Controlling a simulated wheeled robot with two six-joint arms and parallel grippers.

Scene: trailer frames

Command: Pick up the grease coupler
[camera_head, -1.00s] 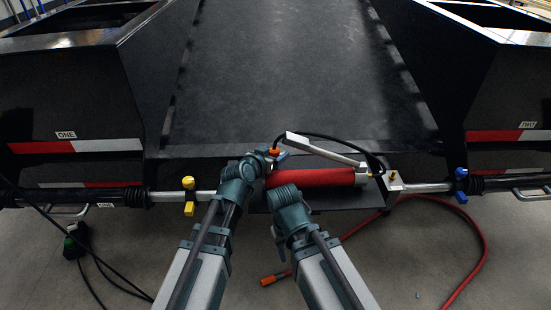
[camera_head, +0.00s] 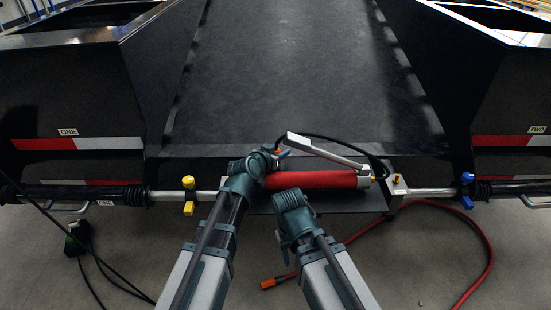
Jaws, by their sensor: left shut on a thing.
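A grease gun with a red barrel (camera_head: 320,180) and a pale lever handle (camera_head: 325,150) lies on a dark shelf between the two trailer frames. A thin black hose (camera_head: 330,139) arches from its right end back toward the left. The hose's end, with the small orange grease coupler (camera_head: 269,149), is at my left gripper (camera_head: 280,156), above the barrel's left end. The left gripper is shut on the coupler, which is mostly hidden. My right gripper (camera_head: 308,210) is in front of the barrel; its fingers are too hidden to judge.
A red hose (camera_head: 478,235) with an orange end (camera_head: 269,284) lies on the floor at right. A yellow valve (camera_head: 189,195) and a blue valve (camera_head: 467,190) sit on the side pipes. Black cables (camera_head: 105,270) hang at left. The deck behind is clear.

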